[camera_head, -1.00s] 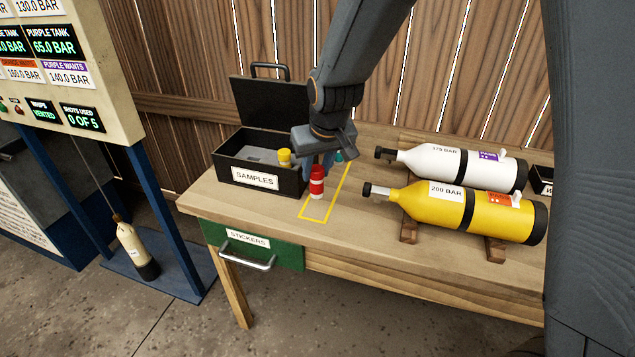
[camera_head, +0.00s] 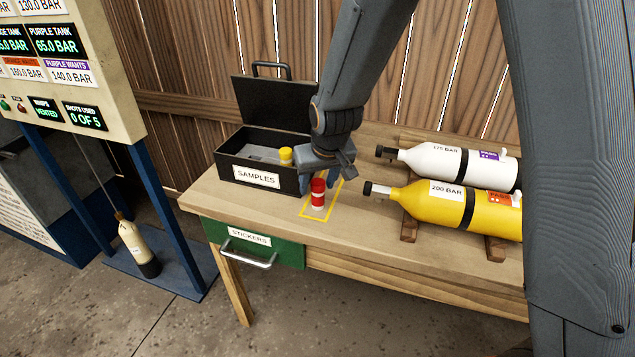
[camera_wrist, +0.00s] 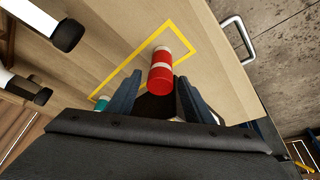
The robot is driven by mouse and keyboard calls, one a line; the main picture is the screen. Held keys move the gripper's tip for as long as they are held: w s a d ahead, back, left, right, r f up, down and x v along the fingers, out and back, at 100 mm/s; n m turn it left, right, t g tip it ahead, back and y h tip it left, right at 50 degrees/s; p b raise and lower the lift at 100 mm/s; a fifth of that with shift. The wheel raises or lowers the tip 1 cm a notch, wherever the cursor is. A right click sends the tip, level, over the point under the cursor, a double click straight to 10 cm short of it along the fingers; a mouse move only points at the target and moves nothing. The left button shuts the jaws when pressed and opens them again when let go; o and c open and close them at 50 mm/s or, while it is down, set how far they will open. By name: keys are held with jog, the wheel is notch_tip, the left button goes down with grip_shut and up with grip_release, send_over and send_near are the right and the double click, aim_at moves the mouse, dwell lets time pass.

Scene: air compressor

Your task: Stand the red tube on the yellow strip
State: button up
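The red tube (camera_head: 318,194), red with a white band, stands upright on the bench. Its base is inside the yellow outlined strip (camera_head: 337,199), near the strip's front end. The wrist view shows the tube (camera_wrist: 160,72) inside the outline (camera_wrist: 184,35) too. In the wrist view my gripper's blue fingers (camera_wrist: 160,80) are apart, one on each side of the tube's upper end, with a small visible gap at each side. My gripper hides the strip's back part in the head view.
A teal-capped tube (camera_wrist: 102,103) is at the strip's other end. The open SAMPLES box (camera_head: 256,178) holds a yellow-capped tube (camera_head: 285,156). White (camera_head: 430,160) and yellow (camera_head: 435,204) gas bottles lie at right. A green STICKERS drawer (camera_head: 254,245) is below the bench front.

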jog(key=shift+s+r, duration=0.15)
jog(key=shift+r, duration=0.4)
jog(key=b+v, duration=0.1)
jog(key=v, duration=0.9)
jog(key=s+d+f+m+g, duration=0.2)
jog(key=s+d+f, duration=0.1)
jog(key=s+d, duration=0.5)
jog(key=s+d+f+m+g+h, duration=0.1)
jog(key=s+d+f, duration=0.3)
jog(key=s+d, duration=0.4)
jog(key=shift+s+d+m+g, duration=0.25)
jog(key=shift+s+m+g, duration=0.2)
jog(key=shift+s, duration=0.4)
